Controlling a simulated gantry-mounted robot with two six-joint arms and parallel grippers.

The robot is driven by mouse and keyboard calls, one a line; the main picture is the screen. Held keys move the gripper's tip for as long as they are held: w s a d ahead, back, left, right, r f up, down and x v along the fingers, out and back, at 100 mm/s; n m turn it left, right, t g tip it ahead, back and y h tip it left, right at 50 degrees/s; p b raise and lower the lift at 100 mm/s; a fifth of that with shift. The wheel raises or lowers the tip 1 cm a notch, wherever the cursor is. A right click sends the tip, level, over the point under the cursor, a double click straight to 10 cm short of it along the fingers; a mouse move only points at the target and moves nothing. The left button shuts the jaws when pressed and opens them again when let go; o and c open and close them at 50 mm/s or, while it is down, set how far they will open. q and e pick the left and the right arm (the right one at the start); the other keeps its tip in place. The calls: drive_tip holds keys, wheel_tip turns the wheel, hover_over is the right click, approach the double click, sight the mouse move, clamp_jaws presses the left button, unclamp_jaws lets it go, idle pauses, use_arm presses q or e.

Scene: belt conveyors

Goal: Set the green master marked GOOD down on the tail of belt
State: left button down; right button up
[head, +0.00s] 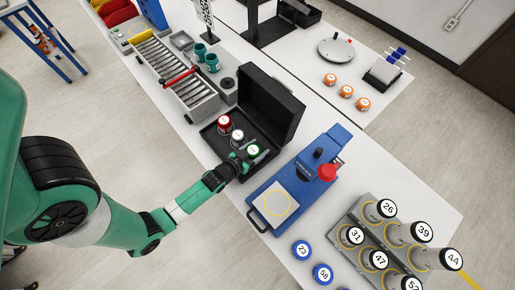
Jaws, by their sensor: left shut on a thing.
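The green master (253,150), a small weight with a pale label, is at the front end of an open black case (270,100); its lettering is too small to read. My left gripper (244,160) is shut on it, low at the case. The fingers partly hide it, and I cannot tell whether it is clear of the case floor. A short roller-bed conveyor (175,72) with grey side rails stands at upper left, apart from the gripper. A red bar (180,77) crosses it. My right gripper is not in view.
A red master (225,122) and a white-topped one (237,137) sit in the case beside the green one. A blue fixture (300,180) with a red knob (327,172) stands to the right. Teal cups (212,63) stand beside the conveyor. Numbered cylinders (397,232) fill the lower right.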

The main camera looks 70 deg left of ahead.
use_arm(q)
drive_tip(key=shift+r, duration=0.1)
drive_tip(key=shift+f+b, duration=0.3)
drive_tip(key=shift+b, duration=0.05)
unclamp_jaws()
drive_tip(key=shift+r, duration=0.1)
drive_tip(key=v, duration=1.1)
drive_tip(key=shift+s+d, duration=0.15)
drive_tip(key=shift+s, duration=0.2)
